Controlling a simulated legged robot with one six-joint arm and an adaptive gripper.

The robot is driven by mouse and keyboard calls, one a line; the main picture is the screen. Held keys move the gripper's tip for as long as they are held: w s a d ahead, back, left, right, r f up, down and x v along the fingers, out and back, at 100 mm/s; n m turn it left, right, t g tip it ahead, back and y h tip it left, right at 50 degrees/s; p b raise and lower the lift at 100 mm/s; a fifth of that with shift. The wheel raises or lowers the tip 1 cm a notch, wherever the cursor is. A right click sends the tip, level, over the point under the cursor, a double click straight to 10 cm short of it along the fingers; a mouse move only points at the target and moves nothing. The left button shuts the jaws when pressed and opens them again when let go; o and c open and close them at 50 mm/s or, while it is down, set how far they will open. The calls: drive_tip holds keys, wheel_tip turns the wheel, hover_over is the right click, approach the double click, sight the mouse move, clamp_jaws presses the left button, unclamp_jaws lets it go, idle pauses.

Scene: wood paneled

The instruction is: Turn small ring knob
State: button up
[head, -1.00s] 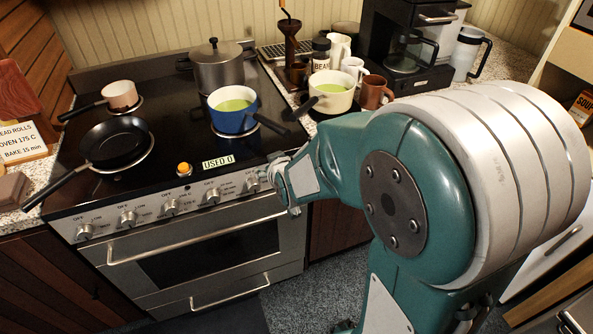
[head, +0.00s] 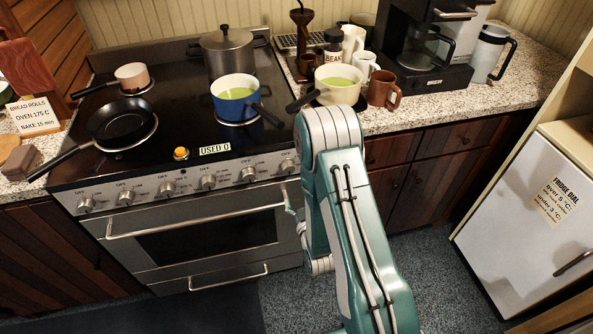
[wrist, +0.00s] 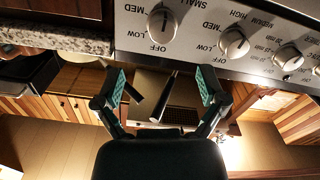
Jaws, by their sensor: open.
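The row of round silver knobs runs along the stove's front panel. In the wrist view, which is upside down, the knob labelled SMALL (wrist: 162,20) sits at the upper left, with LOW, MED and OFF marks around it. This looks like the rightmost knob (head: 287,166) in the head view. My gripper (wrist: 162,86) is open and empty, its two teal-padded fingers apart on either side of that knob's line, below the panel in the picture and not touching it. In the head view my arm hides most of the gripper.
The oven door handle (head: 195,221) juts out below the knobs. A cream pot (head: 338,92) is on the right counter. Floor is free in front.

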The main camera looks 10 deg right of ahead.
sight(290, 172)
drive_tip(key=w, duration=1)
drive_tip(key=shift+w, duration=0.35)
drive_tip(key=shift+a, duration=0.2)
drive_tip(key=c, duration=1.2)
